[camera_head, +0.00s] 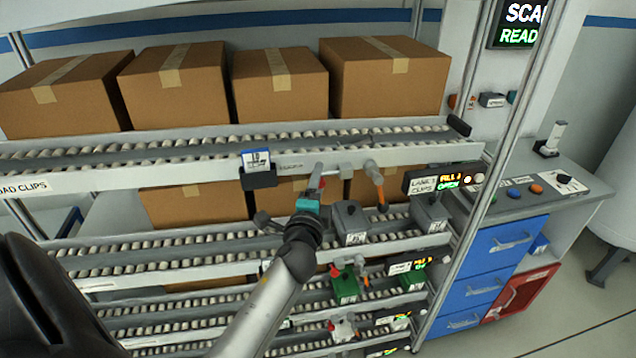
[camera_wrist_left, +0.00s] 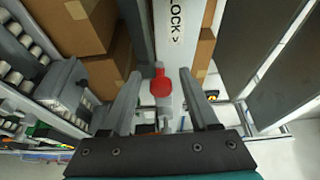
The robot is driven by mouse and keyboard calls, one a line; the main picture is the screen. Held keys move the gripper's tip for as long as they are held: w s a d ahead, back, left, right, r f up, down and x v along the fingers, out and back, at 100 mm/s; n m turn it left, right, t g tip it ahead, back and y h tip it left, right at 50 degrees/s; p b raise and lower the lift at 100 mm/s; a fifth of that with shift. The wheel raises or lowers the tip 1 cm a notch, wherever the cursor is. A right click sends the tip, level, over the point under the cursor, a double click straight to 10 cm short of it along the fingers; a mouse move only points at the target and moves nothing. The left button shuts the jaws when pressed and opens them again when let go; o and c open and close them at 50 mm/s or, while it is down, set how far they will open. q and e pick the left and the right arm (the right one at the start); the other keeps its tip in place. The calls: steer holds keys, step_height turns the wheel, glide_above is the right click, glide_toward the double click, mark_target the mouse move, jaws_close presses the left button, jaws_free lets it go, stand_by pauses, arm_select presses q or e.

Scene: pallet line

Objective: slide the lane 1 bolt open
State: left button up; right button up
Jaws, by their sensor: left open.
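My left gripper (camera_head: 317,180) reaches up to the front rail of the top lane in the head view. In the left wrist view its two fingers (camera_wrist_left: 160,80) are open, spread to either side of a red knob (camera_wrist_left: 160,84). The knob sits on a grey bolt part on the pale rail, below printed letters reading "LOCK". Whether either finger touches it cannot be told. In the head view the gripper largely covers the knob. A grey lever with an orange end (camera_head: 383,207) hangs just to the right. My right gripper is not in view.
Cartons (camera_head: 280,85) stand on the upper roller lane (camera_head: 200,152). A lane 1 clips sign (camera_head: 437,181) is at the right end of the rail. Grey bins (camera_head: 350,218) and green bins (camera_head: 345,287) sit on lower lanes. A blue-drawer bench (camera_head: 497,250) stands right.

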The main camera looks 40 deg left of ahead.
arm_select(q)
steer(key=b+v, duration=0.2)
steer(key=v, duration=1.3)
steer(key=shift+b, duration=0.3)
steer(key=shift+s+d, duration=0.1)
